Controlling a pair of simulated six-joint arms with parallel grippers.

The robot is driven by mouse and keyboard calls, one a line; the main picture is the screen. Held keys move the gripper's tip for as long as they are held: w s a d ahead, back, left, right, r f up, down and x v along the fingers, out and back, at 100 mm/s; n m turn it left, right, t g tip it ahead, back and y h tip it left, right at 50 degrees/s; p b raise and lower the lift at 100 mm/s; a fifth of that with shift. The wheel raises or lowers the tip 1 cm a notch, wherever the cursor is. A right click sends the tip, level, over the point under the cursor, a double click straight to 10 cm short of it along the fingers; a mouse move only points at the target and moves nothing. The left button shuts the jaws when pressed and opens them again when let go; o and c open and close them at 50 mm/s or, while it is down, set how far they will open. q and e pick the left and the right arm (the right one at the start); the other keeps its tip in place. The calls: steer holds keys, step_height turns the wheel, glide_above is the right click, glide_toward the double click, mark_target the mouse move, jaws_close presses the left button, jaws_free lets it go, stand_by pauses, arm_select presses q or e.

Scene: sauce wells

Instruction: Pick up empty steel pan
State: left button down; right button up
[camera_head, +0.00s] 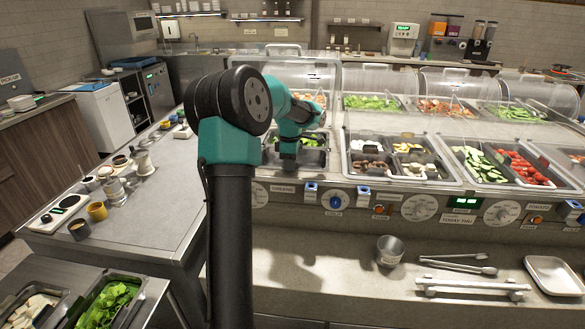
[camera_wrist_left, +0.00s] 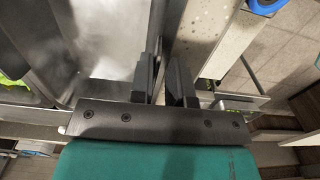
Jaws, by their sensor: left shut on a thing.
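My left arm reaches over the counter. Its gripper (camera_head: 288,163) points down at an empty steel pan (camera_head: 312,158) in the serving line, left of the pan group with mushrooms. In the left wrist view, the gripper's dark fingers (camera_wrist_left: 167,82) are shut on the upright edge of the steel pan (camera_wrist_left: 110,45), one finger on each side. The arm hides part of the pan in the head view. I cannot tell whether the pan is lifted. My right gripper is not in view.
Filled pans (camera_head: 398,160) of mushrooms and other food sit to the right, with cucumber (camera_head: 480,165) and tomato (camera_head: 524,168) beyond. A steel cup (camera_head: 390,250), tongs (camera_head: 458,265) and a white tray (camera_head: 556,275) lie on the front shelf. Clear hoods stand behind.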

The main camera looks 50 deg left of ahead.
arm_select(q)
steer(key=shift+w+a+r, duration=0.1)
steer(key=shift+r, duration=0.05)
stand_by(0.3)
step_height(320, 180, up, 10)
stand_by(0.4)
stand_by(0.4)
